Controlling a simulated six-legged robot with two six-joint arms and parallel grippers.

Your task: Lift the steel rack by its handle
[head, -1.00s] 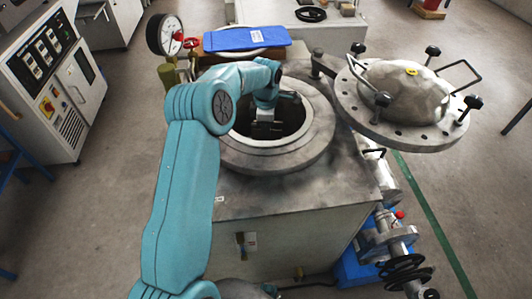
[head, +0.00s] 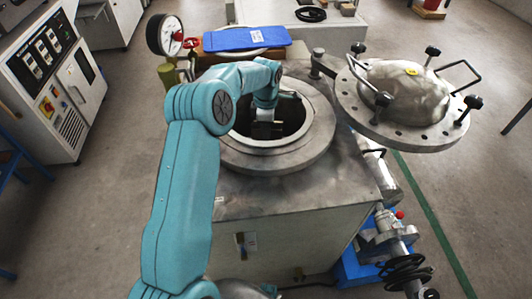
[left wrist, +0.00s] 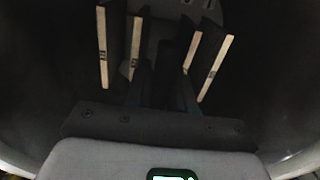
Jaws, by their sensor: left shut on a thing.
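My left arm reaches over the open round vessel (head: 312,145) in the head view. My left gripper (head: 264,131) is down inside the dark opening. In the left wrist view its two fingers (left wrist: 165,88) point into the vessel, shut on the rack's handle, which is too dark to make out clearly. The steel rack (left wrist: 165,35) is a dim grey shape beyond the fingers. Several tiles with pale edges (left wrist: 102,46) stand upright on both sides of it. The rack's lower part is lost in shadow. My right gripper is not in view.
The vessel's lid (head: 405,92), with bolts and handles, is swung out to the right. A pressure gauge (head: 165,36) stands at the back left beside a blue object (head: 245,37). A control cabinet (head: 45,80) is at far left. The vessel wall closely surrounds the gripper.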

